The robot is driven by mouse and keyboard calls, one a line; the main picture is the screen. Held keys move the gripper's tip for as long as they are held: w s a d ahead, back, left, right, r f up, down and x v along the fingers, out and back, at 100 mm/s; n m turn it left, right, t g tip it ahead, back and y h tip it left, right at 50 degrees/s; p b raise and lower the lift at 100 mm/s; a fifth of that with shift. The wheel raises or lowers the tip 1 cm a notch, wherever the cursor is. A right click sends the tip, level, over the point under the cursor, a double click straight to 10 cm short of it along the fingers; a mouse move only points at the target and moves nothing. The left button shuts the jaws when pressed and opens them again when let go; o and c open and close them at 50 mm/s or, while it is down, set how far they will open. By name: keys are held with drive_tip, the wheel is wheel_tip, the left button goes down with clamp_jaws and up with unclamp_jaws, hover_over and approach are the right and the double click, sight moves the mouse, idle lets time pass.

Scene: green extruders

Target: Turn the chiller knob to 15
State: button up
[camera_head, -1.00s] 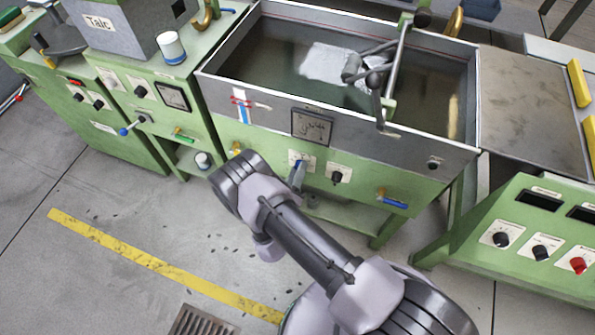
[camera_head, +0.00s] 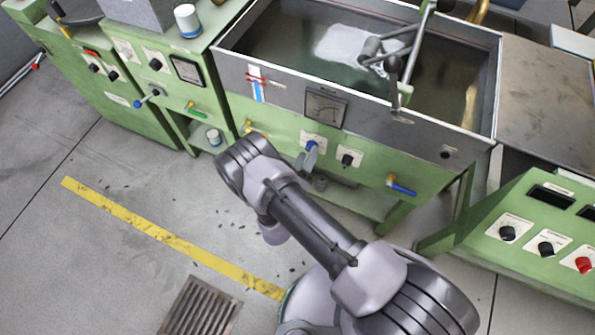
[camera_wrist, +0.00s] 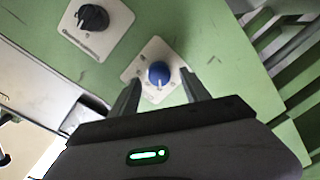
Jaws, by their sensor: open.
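A blue knob (camera_wrist: 158,73) sits on a white dial plate on the green panel, and its white mark points toward the bottom of the wrist view. In the head view the blue knob (camera_head: 312,145) is on the tank's front, partly hidden by my gripper (camera_head: 305,161). In the wrist view my gripper (camera_wrist: 160,78) is open and empty, with one finger on each side of the blue knob. I cannot tell whether the fingers touch it. A black knob (camera_wrist: 91,17) is on a neighbouring plate. The labels and numbers are too small to read, so I cannot tell which knob is the chiller's.
The open water tank (camera_head: 300,82) stands above the panel, with a square gauge (camera_head: 325,106) on its front. A blue-handled valve (camera_head: 401,187) lies right of the knobs, and a yellow one (camera_head: 256,129) lies left. A control console (camera_head: 530,230) stands at right.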

drive_tip(key=p+v, duration=0.3)
drive_tip(key=v, duration=1.3)
drive_tip(key=shift+p, duration=0.35)
drive_tip(key=shift+r, duration=0.15)
